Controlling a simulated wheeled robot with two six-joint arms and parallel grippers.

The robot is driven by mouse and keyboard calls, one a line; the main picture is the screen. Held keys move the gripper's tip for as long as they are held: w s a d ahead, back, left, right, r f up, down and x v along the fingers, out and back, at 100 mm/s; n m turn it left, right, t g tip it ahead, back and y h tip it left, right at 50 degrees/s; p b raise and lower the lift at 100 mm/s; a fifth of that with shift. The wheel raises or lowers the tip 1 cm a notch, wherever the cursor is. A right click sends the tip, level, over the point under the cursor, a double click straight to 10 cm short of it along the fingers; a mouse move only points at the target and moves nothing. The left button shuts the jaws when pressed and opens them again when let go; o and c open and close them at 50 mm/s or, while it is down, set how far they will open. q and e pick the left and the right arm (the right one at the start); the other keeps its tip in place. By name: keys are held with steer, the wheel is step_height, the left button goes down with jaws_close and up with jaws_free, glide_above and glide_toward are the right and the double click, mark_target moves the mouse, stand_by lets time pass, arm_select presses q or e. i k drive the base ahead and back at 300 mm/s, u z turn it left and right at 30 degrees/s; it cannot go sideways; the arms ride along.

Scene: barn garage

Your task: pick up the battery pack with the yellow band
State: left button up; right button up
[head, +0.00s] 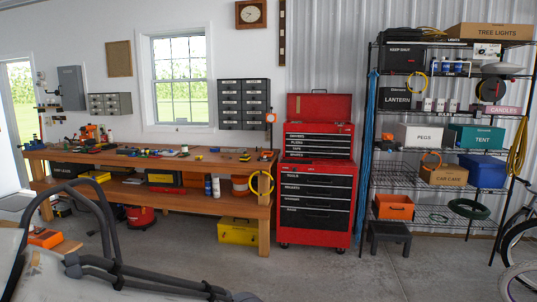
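I cannot make out a battery pack with a yellow band for certain. A small yellow and dark item (245,157) lies on top of the wooden workbench (215,168) near its right end, but it is too small to tell what it is. Another small yellow item (199,157) lies to its left on the bench. Neither of my grippers is in the head view.
A red tool chest (316,205) stands right of the bench, then a wire shelf rack (436,150) with labelled boxes. A yellow toolbox (237,231) sits on the floor under the bench. Dark curved tubes (113,235) block the lower left. Concrete floor (330,275) is clear before the chest.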

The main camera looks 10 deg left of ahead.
mark_target(245, 158)
steer(key=u, duration=0.45)
steer(key=i, duration=5.5)
steer(key=z, duration=0.4)
